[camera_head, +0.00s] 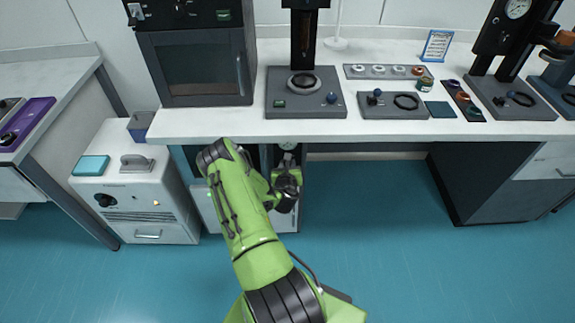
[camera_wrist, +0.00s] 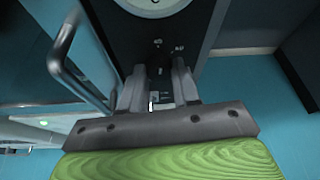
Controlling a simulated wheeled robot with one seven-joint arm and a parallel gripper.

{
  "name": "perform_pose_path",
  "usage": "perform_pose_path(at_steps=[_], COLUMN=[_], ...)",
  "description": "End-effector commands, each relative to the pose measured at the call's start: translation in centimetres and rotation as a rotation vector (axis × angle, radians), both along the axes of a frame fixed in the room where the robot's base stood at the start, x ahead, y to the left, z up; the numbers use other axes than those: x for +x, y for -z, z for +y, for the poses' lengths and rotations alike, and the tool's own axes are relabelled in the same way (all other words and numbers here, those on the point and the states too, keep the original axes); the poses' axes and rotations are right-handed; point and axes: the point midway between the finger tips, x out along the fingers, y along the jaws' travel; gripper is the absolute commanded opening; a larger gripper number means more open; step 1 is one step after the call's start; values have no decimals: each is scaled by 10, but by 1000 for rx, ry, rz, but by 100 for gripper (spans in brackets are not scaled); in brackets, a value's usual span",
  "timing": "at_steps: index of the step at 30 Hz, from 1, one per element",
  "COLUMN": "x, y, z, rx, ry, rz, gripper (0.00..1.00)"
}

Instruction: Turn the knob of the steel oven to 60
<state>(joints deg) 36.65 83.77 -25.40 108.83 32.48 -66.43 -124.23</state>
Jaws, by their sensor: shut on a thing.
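The steel oven (camera_head: 295,152) stands under the table edge, largely hidden behind my arm in the head view. In the wrist view its dark control panel (camera_wrist: 118,35) carries a round white dial (camera_wrist: 152,5) at the top, cut off by the frame. Below the dial is a dark knob (camera_wrist: 157,68) with small pale markings above it, too small to read. My gripper (camera_wrist: 157,80) is shut on the knob, one finger on each side. In the head view my gripper (camera_head: 286,180) is in front of the panel; its fingertips cannot be made out.
A bar handle (camera_wrist: 70,65) stands out just left of my gripper in the wrist view. A white cabinet unit (camera_head: 150,195) stands left of the oven. The worktop (camera_head: 230,123) overhangs above, bearing a dark oven (camera_head: 200,70) and instruments. The floor to the right is clear.

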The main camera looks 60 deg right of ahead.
Motion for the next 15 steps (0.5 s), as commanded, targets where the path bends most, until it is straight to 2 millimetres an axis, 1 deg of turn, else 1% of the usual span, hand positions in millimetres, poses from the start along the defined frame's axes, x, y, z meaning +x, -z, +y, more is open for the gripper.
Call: perform_pose_path(at_steps=[5, 15], x=[0, -3], y=[-3, -1], z=[0, -1], rx=[49, 190], ry=[-3, -2], rz=[-91, -368], gripper=[1, 1])
